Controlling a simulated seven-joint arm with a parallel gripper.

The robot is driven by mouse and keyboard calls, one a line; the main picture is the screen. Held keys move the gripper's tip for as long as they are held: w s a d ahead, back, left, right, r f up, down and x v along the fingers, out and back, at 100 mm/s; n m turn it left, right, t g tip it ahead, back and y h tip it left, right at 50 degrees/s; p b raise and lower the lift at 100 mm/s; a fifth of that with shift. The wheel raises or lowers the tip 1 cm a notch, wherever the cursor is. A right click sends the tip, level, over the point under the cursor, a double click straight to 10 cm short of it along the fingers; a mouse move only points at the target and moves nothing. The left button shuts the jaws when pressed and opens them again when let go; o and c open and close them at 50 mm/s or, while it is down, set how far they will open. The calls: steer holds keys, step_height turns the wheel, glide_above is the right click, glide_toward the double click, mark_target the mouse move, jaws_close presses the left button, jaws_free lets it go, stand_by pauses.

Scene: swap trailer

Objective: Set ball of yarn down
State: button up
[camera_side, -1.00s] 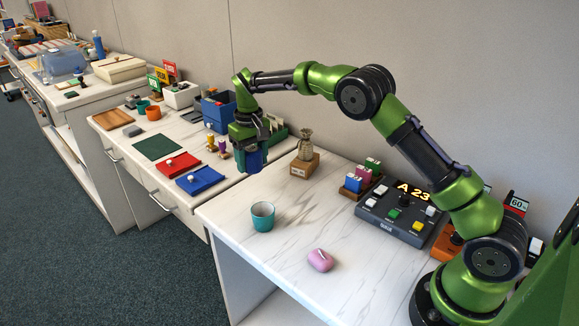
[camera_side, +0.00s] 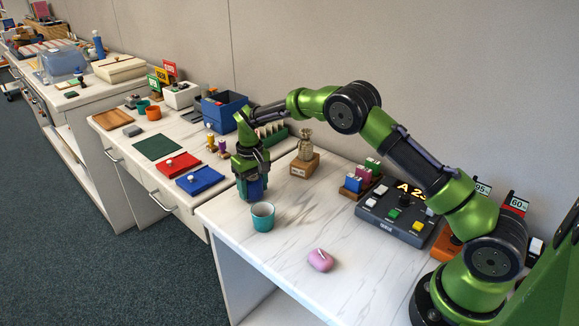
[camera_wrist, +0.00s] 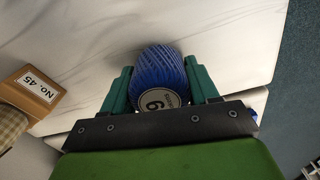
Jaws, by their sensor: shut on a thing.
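A blue ball of yarn (camera_wrist: 158,75) with a round label reading 6 or 9 sits between the two green fingers of my gripper (camera_wrist: 160,88) in the wrist view. My gripper is shut on it. In the side view, my gripper (camera_side: 253,190) hangs low over the left end of the white marble counter (camera_side: 330,225), just behind the teal cup. Little of the yarn (camera_side: 257,188) shows there between the fingers. I cannot tell whether the yarn touches the counter.
A teal cup (camera_side: 263,216) stands close in front of my gripper. A pink object (camera_side: 320,260) lies farther forward. A small sack (camera_side: 305,146) on a wooden block (camera_side: 304,166), labelled No. 45 in the wrist view, and a dark button panel (camera_side: 397,213) stand behind. The middle of the counter is clear.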

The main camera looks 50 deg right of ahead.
steer(key=o, duration=1.1)
steer(key=shift+f, duration=0.15)
steer(key=shift+c, duration=0.2)
